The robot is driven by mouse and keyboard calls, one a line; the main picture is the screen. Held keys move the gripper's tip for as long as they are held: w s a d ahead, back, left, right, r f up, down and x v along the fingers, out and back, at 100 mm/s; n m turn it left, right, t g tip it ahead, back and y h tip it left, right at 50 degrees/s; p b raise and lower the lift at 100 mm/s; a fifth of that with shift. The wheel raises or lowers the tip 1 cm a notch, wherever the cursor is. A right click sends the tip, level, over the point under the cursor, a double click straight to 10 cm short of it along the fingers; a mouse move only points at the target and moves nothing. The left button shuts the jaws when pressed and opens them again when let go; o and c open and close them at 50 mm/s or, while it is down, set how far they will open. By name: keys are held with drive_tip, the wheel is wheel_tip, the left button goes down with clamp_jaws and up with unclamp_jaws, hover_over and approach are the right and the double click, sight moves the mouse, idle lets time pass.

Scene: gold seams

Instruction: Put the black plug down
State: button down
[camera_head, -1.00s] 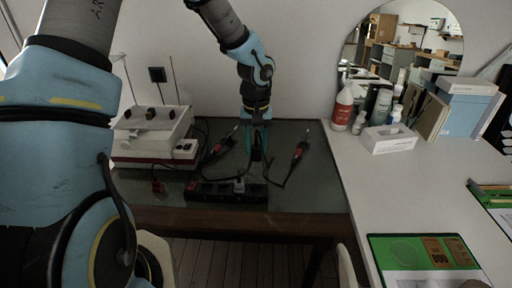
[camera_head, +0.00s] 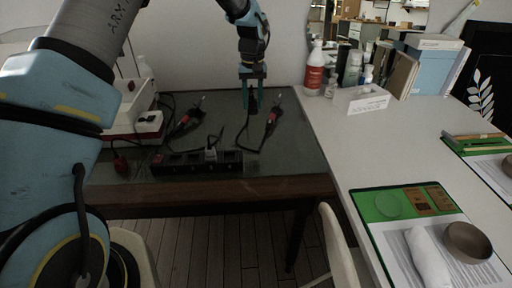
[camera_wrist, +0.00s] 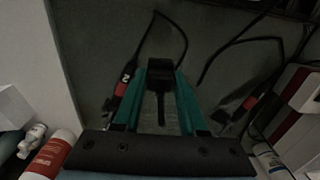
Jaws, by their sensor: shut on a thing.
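My gripper (camera_head: 252,106) hangs over the grey mat at the back of the dark table. Its teal fingers are shut on the black plug (camera_wrist: 160,76), which sits between the fingertips in the wrist view. In the head view the plug (camera_head: 252,103) is small and partly hidden by the fingers. A dark cord hangs below it. I cannot tell whether the held plug touches the mat.
Red-and-black irons lie either side of the gripper, one on the left (camera_head: 185,120) and one on the right (camera_head: 272,121). A red plug (camera_head: 121,164) lies left of the strip. A white desk (camera_head: 400,145) with bottles and a tissue box (camera_head: 361,99) adjoins at right.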

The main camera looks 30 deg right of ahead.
drive_tip(key=shift+w+d+f, duration=0.1)
drive_tip(key=shift+d+f, duration=0.2)
drive_tip(key=shift+d, duration=0.35)
drive_tip(key=shift+d+f, duration=0.2)
drive_tip(key=shift+f, duration=0.05)
wheel_tip(320, 180, down, 8)
drive_tip(key=p, duration=0.3)
drive_tip(key=shift+f, duration=0.6)
drive_tip(key=shift+f+b, duration=0.45)
drive_tip(key=shift+f, duration=0.2)
drive_tip(key=shift+c, duration=2.3)
unclamp_jaws()
